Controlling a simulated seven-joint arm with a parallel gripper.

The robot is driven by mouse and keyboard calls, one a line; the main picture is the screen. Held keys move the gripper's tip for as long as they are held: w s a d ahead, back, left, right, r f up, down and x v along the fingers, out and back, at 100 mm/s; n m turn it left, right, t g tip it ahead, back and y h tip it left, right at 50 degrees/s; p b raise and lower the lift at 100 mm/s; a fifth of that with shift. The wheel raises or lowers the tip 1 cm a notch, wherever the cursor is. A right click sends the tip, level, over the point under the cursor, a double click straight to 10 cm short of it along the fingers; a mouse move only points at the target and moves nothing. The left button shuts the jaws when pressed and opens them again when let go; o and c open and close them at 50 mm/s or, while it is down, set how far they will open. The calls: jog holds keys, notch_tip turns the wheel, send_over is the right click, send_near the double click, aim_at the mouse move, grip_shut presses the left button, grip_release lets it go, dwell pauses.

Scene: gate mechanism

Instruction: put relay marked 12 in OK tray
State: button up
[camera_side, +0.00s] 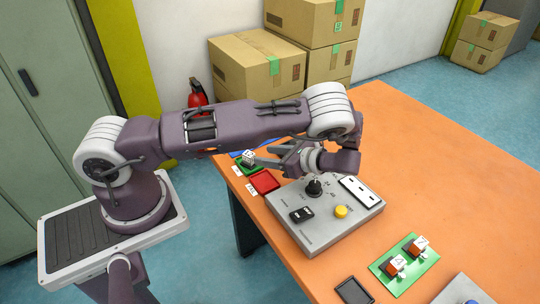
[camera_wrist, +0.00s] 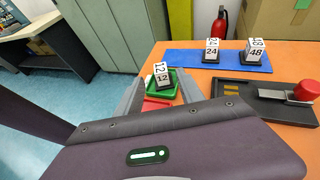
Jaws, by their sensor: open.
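The relay marked 12 (camera_wrist: 162,78) is a white block with black numerals on a dark base. It stands upright in the green tray (camera_wrist: 178,92), and it also shows in the side view (camera_side: 248,156) over the green tray (camera_side: 256,168). My gripper (camera_side: 262,157) is open, with its fingers apart on either side of the relay in the wrist view; whether either finger touches it, I cannot tell. A red tray (camera_side: 265,182) lies in front of the green one. White cards beside the trays are too small to read.
A blue mat (camera_wrist: 186,58) holds relays marked 24 (camera_wrist: 211,51) and 48 (camera_wrist: 255,52). A grey control box (camera_side: 325,222) stands near the trays. A green board (camera_side: 405,265) lies further right.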

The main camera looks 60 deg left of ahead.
jog(key=shift+w+d+r, duration=0.15)
jog(key=shift+d+r, duration=0.15)
jog(key=shift+d, duration=0.1)
jog(key=s+d+r+n+t+h, duration=0.1)
jog(key=s+d+r+n+h, duration=0.25)
jog(key=r, duration=0.45)
jog(key=s+d+r+n+t+h, duration=0.2)
jog(key=r+n+h, duration=0.15)
jog(key=r, duration=0.35)
jog(key=s+d+r+n+t+h, duration=0.1)
jog(key=s+d+r+n+h, duration=0.2)
jog(key=r, duration=0.5)
jog(key=s+d+r+n+t+h, duration=0.1)
jog(key=s+d+r+t, duration=0.1)
jog(key=s, duration=0.4)
jog(key=s+d+r+n+t+h, duration=0.1)
jog(key=s+d+r+n+t, duration=0.1)
jog(key=s, duration=0.4)
jog(key=d+r+t, duration=0.1)
jog(key=r+t, duration=0.1)
jog(key=shift+s+t+h, duration=0.15)
jog(key=shift+t+h, duration=0.15)
